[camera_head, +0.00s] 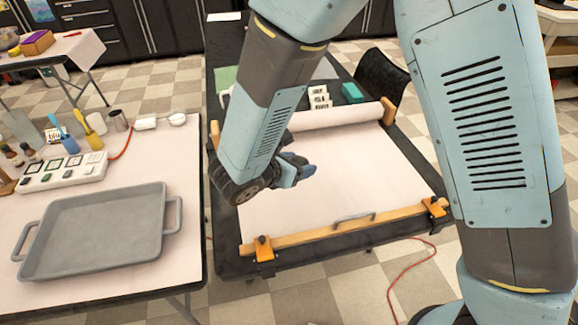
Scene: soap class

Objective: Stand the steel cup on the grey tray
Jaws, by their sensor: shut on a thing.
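The grey tray (97,232) lies flat and empty on the left table, with a raised rim and a handle at each end. A small steel-coloured cup (119,121) stands upright at the back of the same table, behind the tray; I cannot tell if it is the steel cup of the task. My gripper (303,168) is over the pale sheet on the right table, to the right of the tray and apart from it. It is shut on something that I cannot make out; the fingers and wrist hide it.
The right table has a pale sheet (340,185), wooden bars and orange clamps (264,250). A floor gap separates the tables.

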